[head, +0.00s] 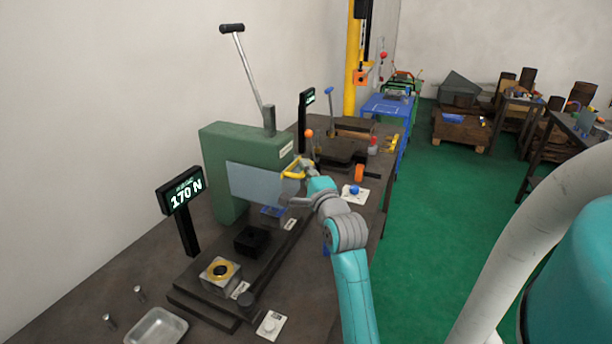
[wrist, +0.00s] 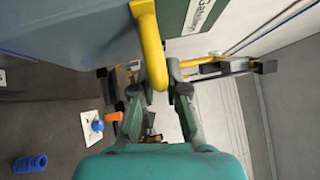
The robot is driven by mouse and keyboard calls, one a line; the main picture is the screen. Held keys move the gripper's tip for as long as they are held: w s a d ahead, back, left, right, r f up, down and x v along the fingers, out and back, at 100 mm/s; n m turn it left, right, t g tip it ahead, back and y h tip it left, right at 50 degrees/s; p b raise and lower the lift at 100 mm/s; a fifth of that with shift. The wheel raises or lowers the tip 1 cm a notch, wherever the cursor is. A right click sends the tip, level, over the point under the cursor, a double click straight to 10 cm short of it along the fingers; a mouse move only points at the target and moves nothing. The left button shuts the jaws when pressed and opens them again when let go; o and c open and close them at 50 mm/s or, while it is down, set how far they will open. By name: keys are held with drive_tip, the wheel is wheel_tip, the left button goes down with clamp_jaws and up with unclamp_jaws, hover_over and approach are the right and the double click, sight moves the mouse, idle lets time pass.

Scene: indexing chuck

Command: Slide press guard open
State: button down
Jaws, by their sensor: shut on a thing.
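The press is a green C-shaped frame (head: 215,160) with a long lever (head: 245,70) on top. Its guard is a grey-blue panel (head: 252,186) across the front of the press opening; in the wrist view it fills the upper left (wrist: 75,30). The yellow guard handle (head: 292,175) is at the panel's right edge, and it shows large in the wrist view (wrist: 151,45). My gripper (wrist: 158,78) is shut on this handle, a finger on each side. In the head view my gripper (head: 302,178) partly hides the handle.
A display (head: 183,191) reading 170 N stands left of the press. On the bench are a block with a gold ring (head: 220,270), a black block (head: 251,240), a metal tray (head: 156,327) and small pins. A blue button on a white plate (head: 354,192) lies right of my arm.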

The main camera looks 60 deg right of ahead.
drive_tip(key=c, duration=1.2)
unclamp_jaws()
drive_tip(key=v, duration=1.2)
